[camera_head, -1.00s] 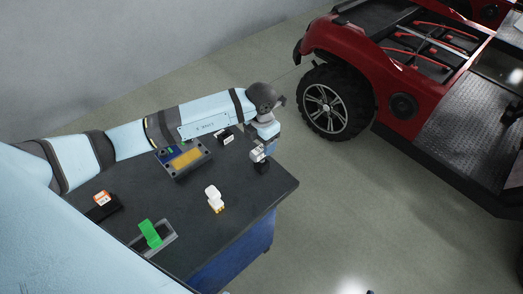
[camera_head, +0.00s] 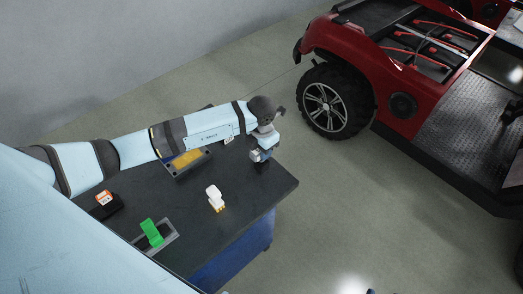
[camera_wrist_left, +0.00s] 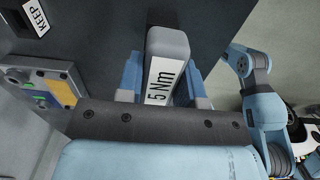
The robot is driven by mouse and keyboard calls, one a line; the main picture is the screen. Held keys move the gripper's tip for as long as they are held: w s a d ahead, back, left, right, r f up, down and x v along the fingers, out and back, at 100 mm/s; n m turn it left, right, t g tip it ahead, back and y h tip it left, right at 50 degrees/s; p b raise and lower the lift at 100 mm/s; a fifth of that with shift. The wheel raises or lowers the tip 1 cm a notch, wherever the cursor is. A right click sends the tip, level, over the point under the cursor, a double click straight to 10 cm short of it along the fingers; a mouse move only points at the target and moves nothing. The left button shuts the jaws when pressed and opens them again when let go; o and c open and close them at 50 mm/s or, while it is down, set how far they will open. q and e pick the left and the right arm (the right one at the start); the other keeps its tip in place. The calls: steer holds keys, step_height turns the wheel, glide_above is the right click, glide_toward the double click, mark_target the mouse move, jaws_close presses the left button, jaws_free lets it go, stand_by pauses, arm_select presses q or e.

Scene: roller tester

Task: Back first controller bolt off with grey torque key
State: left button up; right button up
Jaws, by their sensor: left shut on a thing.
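The grey torque key (camera_wrist_left: 166,62), a block labelled "5 Nm", sits between the two blue fingers of my left gripper (camera_wrist_left: 160,88) in the left wrist view. The gripper is shut on it. In the head view my left gripper (camera_head: 263,150) points down near the table's far right corner. A dark piece (camera_head: 262,167) shows just below it; I cannot tell whether the key touches it. A grey box with a yellow panel (camera_head: 187,158), which looks like the controller, lies left of the gripper, partly behind my arm. Its bolts are too small to make out. My right gripper is not visible.
On the dark table (camera_head: 135,205) stand a white-and-yellow piece (camera_head: 215,197), a green piece (camera_head: 152,232) in a grey tray, and an orange-white piece (camera_head: 104,197) on a black block. A red vehicle (camera_head: 385,70) stands beyond.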

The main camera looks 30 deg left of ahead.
arm_select(q)
steer(key=shift+r, duration=0.1)
step_height(320, 180, up, 20)
steer(key=b, duration=0.3)
steer(key=o, duration=0.3)
jaws_close()
